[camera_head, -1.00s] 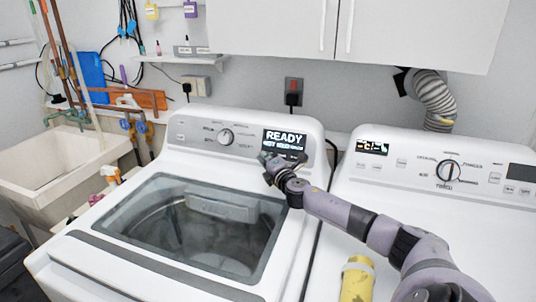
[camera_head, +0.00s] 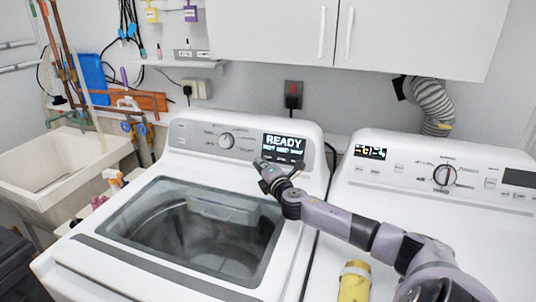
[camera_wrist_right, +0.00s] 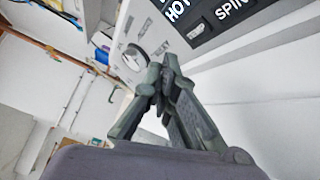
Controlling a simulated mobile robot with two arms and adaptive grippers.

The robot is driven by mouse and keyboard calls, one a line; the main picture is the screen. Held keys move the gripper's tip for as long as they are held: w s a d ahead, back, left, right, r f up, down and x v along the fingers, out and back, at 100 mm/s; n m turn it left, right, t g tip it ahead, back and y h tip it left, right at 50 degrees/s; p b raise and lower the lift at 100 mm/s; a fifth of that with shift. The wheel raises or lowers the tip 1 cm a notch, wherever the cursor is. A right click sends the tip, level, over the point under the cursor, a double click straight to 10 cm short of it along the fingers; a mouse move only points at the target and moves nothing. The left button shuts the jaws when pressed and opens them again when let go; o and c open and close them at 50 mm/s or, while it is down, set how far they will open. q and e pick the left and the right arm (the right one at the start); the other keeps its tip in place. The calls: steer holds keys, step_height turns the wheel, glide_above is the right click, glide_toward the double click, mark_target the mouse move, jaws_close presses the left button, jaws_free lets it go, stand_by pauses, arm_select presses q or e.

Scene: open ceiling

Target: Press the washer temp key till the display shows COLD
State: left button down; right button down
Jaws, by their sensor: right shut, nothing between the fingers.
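The white washer (camera_head: 130,225) stands at the left with its glass lid closed. Its display (camera_head: 285,147) reads READY, with a smaller second line that looks to start with HOT. My left gripper is not in view.
The washer's round dial (camera_head: 226,141) is left of the display. A white dryer (camera_head: 420,215) stands at the right with a yellow bottle (camera_head: 355,282) near its front. A sink (camera_head: 60,165) is at the far left, and cabinets (camera_head: 350,30) hang above.

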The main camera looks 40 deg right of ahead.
steer(key=shift+s+a+r+p, duration=0.2)
steer(key=shift+s+a+p, duration=0.05)
steer(key=shift+a, duration=0.2)
steer(key=shift+s+a+r+p, duration=0.15)
steer(key=shift+s+a+p, duration=0.05)
steer(key=shift+a, duration=0.2)
steer(key=shift+f, duration=0.1)
